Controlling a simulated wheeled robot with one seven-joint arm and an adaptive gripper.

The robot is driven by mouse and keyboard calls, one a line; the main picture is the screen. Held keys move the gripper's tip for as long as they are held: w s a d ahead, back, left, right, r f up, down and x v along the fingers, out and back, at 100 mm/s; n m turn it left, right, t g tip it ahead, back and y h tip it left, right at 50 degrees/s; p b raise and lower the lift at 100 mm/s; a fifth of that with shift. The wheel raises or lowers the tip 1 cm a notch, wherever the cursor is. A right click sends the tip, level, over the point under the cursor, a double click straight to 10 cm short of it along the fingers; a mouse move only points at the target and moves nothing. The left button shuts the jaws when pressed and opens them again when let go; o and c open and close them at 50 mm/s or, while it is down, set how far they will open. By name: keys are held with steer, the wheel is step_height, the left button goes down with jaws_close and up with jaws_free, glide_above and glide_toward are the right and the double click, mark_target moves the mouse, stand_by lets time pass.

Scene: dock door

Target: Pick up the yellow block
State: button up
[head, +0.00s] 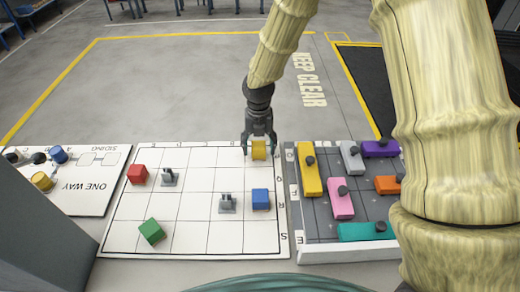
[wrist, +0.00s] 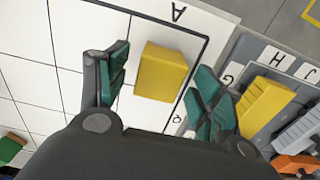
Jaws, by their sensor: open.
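The yellow block (head: 259,150) sits on the white grid board (head: 190,240), in a square near the board's far right corner. My gripper (head: 259,142) is over the block with its fingers spread. In the wrist view, the yellow block (wrist: 161,71) lies between the two teal fingers of my gripper (wrist: 158,82). A gap shows between the block and each finger in that view. Nothing is held.
Red (head: 137,174), blue (head: 261,199) and green (head: 151,231) blocks and two grey fixtures share the board. A tray (head: 345,252) with several knobbed coloured pieces stands close on the right. A "ONE WAY" board (head: 90,197) lies left.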

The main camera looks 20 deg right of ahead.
steer(key=shift+f, duration=0.1)
steer(key=c, duration=1.2)
